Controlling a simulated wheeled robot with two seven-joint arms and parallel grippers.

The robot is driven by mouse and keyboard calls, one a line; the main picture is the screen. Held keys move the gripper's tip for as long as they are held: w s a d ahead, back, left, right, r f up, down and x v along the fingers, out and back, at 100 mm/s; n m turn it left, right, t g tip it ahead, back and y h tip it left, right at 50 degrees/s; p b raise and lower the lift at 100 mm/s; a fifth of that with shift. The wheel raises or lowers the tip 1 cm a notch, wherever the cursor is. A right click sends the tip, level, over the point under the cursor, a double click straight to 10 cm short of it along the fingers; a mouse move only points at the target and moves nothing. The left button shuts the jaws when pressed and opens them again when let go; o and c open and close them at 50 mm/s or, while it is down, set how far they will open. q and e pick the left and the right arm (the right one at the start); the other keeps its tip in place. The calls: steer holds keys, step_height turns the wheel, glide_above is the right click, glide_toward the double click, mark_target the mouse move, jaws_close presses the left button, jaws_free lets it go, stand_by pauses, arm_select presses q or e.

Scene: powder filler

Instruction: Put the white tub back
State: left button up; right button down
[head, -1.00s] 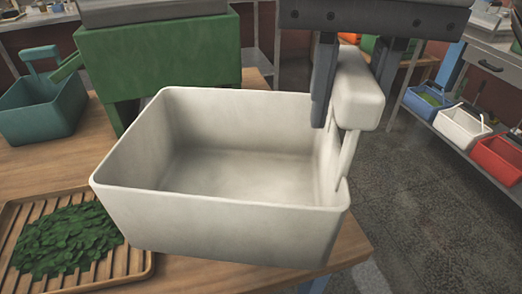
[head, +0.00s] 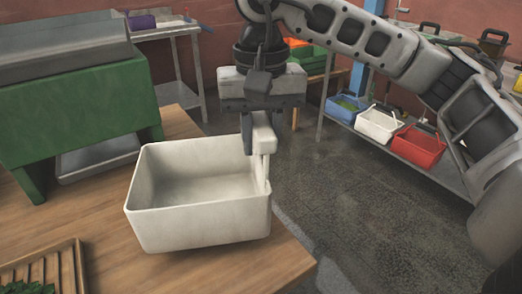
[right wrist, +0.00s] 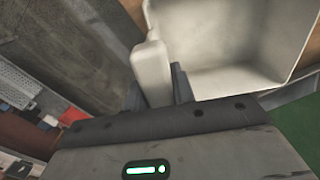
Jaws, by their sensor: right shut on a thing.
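The white tub (head: 200,222) is an empty, open box with a block-like handle (head: 264,134) on a stem at its right side. My right gripper (head: 254,138) is shut on this handle from above. In the right wrist view, the handle (right wrist: 152,72) lies between the fingers (right wrist: 158,90), with the tub (right wrist: 235,55) beyond. The tub is upright over the right edge of the wooden table. I cannot tell whether its bottom touches the table. My left gripper is not in view.
The wooden table (head: 90,215) carries a slatted tray (head: 62,262) at front left and a green machine (head: 80,115) behind. At right, a low metal shelf (head: 440,170) holds blue (head: 345,107), white (head: 378,125) and red (head: 418,147) baskets. Open floor (head: 330,190) lies between.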

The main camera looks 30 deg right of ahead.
mark_target(261, 158)
step_height(261, 158, down, 2)
steer(key=shift+d+f+p, duration=0.1)
steer(key=shift+f+p, duration=0.15)
steer(key=shift+p, duration=0.05)
steer(key=shift+f, duration=0.3)
